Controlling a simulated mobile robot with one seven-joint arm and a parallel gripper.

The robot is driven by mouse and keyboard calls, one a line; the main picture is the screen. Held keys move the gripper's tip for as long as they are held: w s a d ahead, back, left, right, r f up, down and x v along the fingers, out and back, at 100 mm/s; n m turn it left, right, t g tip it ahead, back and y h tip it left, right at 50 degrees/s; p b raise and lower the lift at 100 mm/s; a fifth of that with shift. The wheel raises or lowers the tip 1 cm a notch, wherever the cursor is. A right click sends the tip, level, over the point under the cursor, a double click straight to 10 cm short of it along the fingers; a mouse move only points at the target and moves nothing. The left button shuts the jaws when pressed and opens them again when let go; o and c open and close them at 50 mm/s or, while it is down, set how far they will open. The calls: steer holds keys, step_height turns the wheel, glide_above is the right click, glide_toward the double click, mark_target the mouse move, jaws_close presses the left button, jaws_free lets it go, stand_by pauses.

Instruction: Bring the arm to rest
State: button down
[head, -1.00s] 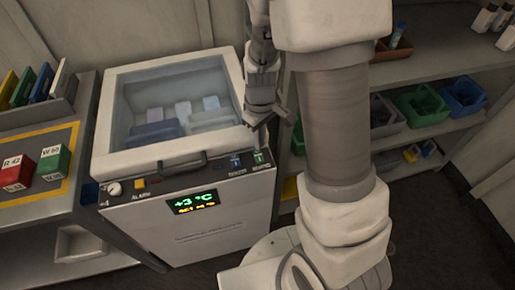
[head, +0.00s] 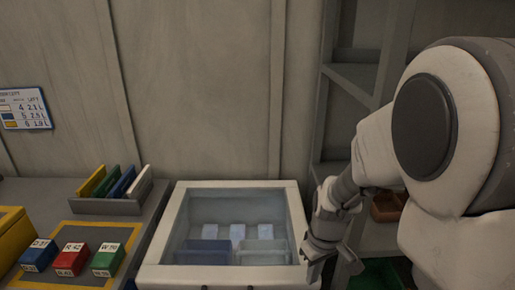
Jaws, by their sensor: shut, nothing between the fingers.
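My arm reaches in from the right of the head view, with its large rounded joint near the camera. My gripper (head: 334,264) points down at the right front edge of the glass-topped cooler (head: 298,225). It is shut and I see nothing held in it. I cannot tell whether it touches the cooler.
Blue, red and green labelled blocks (head: 72,258) stand on a yellow-bordered mat at left. Coloured plates stand in a rack (head: 105,206) behind them. A grey shelf unit (head: 362,76) is at right, with a brown bin (head: 386,208). A chart (head: 25,108) hangs on the wall.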

steer(key=s+r+m+t, duration=0.2)
steer(key=s+r, duration=0.4)
steer(key=r, duration=0.4)
steer(key=s+r+m+t+p, duration=0.1)
steer(key=s+r+m+t, duration=0.1)
steer(key=s+r, duration=0.5)
step_height(320, 180, up, 3)
steer(key=shift+d+f+m+t, duration=0.1)
steer(key=shift+d+m+t, duration=0.2)
steer(key=shift+m+t, duration=0.15)
